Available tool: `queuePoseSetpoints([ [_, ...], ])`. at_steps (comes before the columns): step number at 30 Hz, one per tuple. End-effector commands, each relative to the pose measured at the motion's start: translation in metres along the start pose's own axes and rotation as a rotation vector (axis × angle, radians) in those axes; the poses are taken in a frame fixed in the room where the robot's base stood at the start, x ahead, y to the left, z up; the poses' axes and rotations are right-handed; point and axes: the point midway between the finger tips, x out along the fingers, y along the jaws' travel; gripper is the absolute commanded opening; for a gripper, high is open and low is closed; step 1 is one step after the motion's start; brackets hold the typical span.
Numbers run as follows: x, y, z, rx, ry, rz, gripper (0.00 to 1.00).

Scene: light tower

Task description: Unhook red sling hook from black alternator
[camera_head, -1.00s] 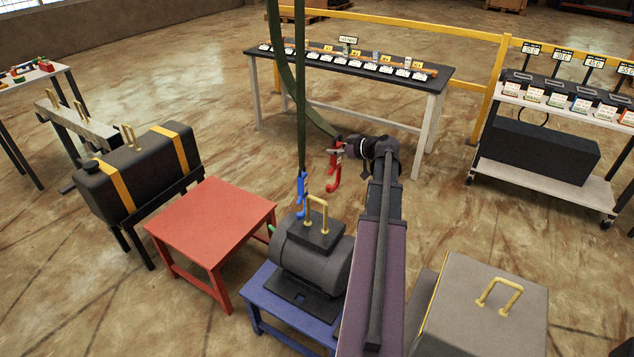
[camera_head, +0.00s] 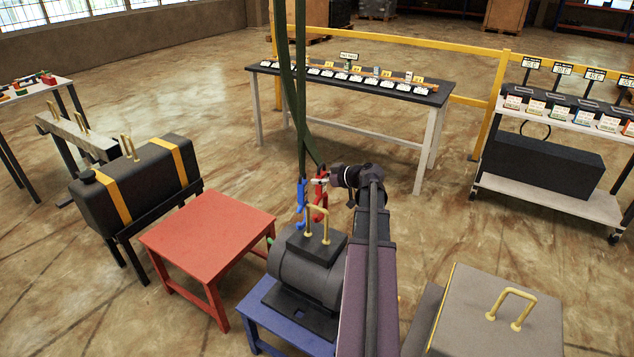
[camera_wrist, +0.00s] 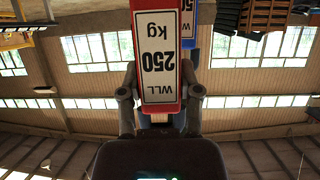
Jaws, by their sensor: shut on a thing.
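The red sling hook (camera_head: 321,190) hangs on a green strap (camera_head: 311,140) above the black alternator (camera_head: 310,270). My gripper (camera_head: 325,183) is shut on its body from the right. In the wrist view, the hook's red block with a 250 kg label (camera_wrist: 160,50) sits between my fingers (camera_wrist: 160,95). The alternator has a brass lifting loop (camera_head: 318,212) on top and stands on a blue table (camera_head: 262,318). The hook's lower end is close to the loop; I cannot tell whether it touches or goes through. The blue sling hook (camera_head: 301,195) hangs just left, overlapping the loop.
A bare red table (camera_head: 208,232) stands left of the alternator, with a black tank (camera_head: 135,180) with yellow bands beyond. A grey box (camera_head: 495,310) with a brass handle is at front right. Floor is open behind, up to a long dark-topped table (camera_head: 350,88).

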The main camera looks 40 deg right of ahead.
Motion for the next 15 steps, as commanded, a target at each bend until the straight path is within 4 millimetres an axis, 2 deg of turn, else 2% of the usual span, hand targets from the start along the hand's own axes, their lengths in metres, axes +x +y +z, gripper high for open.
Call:
queuePoseSetpoints([
  [6, 0.004, -0.014, -0.002, -0.02, -0.008, -0.037, 0.0],
  [15, 0.004, -0.016, -0.002, -0.025, -0.01, -0.044, 0.0],
])
